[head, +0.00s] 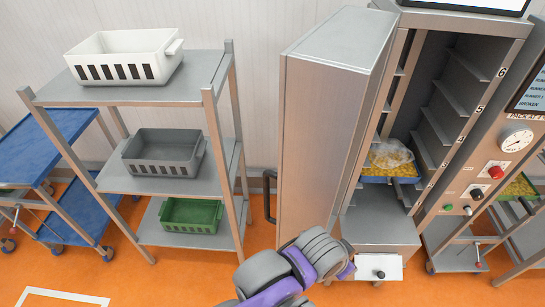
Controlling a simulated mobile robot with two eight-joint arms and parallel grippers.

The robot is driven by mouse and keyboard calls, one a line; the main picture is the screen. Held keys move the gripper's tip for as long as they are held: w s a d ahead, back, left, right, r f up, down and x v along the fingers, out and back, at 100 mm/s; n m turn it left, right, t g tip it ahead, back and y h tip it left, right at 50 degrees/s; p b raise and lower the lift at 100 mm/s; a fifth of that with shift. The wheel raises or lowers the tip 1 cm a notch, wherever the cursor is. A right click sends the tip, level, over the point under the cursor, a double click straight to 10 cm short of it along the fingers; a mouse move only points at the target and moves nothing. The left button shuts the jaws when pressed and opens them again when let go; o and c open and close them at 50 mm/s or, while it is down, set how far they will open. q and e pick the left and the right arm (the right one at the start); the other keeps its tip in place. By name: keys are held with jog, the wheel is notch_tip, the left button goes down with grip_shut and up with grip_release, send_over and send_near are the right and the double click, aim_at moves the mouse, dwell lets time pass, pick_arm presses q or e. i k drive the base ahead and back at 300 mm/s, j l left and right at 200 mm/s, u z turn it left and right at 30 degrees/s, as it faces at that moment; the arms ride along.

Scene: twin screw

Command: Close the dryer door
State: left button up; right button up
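The dryer (380,230) is a tall grey metal cabinet right of centre, with its inside showing. Its door (320,140) is a tall, thick silver panel standing open on the cabinet's left side. A dark handle (268,197) shows at the door's left edge. One of my arms, grey and purple, comes in from the bottom centre and its far end is at the lower front of the door and cabinet. I cannot tell from the picture whether it touches the door. No gripper fingers show on it, and my other arm is not in view.
A blue tray with yellow pieces and a clear bag (388,160) sits inside the cabinet. A metal shelf rack (150,95) with white, grey and green baskets stands left of the door. A control panel (495,165) is at the right.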

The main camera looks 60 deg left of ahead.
aim_at(330, 77)
jog(key=k+j, duration=0.1)
jog(key=j, duration=0.25)
jog(key=k+j+u, duration=0.15)
jog(key=j, duration=0.2)
jog(key=k+j, duration=0.1)
jog(key=j, duration=0.75)
jog(key=i+j+u, duration=0.1)
jog(key=j, duration=0.35)
jog(key=k+j+u, duration=0.25)
jog(key=i, duration=0.25)
